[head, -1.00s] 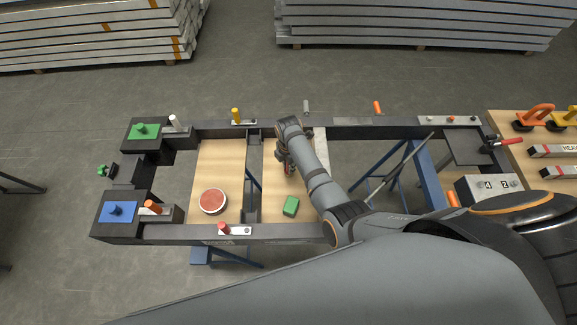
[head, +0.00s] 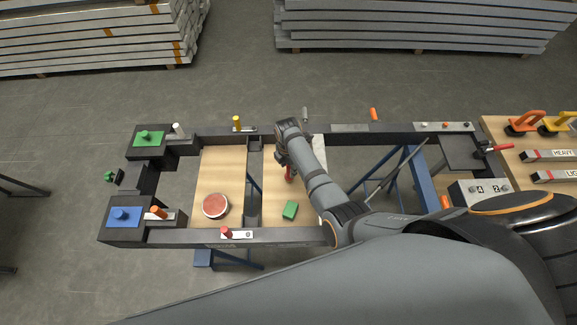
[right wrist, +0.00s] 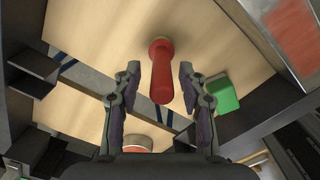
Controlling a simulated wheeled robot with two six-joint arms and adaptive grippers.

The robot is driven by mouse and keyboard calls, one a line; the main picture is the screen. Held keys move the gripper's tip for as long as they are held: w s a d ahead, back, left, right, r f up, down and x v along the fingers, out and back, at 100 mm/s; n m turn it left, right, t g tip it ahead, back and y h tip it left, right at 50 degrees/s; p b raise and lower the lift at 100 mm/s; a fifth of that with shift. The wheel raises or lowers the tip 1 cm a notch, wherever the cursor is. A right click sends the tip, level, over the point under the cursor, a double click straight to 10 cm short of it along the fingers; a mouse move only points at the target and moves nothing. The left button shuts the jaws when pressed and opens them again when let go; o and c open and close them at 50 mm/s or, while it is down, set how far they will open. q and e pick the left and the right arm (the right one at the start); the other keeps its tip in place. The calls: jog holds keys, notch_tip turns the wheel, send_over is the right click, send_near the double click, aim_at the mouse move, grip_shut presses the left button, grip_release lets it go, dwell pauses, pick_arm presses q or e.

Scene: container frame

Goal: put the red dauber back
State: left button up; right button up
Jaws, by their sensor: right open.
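The red dauber (right wrist: 161,72) shows between the parted fingers of my right gripper (right wrist: 160,75) in the right wrist view, with a gap on both sides. It seems to stand on the wooden board, its wider orange-red end away from the camera. In the head view the dauber (head: 289,174) shows just below my right gripper (head: 283,161), which partly hides it. My right gripper is open and holds nothing. My left gripper is not in view.
A round red-topped dish (head: 215,206) lies on the left board and a green block (head: 290,210) on the right board. A red peg (head: 226,232) stands at the frame's near rail, a yellow peg (head: 237,123) at the far rail. Blue (head: 124,215) and green (head: 149,139) pads are at left.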

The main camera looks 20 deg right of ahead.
notch_tip(320, 180, up, 8)
jog(key=p, duration=0.6)
jog(key=shift+f, duration=0.1)
jog(key=shift+s+r, duration=0.1)
jog(key=shift+r, duration=0.35)
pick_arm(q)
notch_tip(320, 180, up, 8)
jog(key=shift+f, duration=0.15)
pick_arm(e)
jog(key=shift+f, duration=0.1)
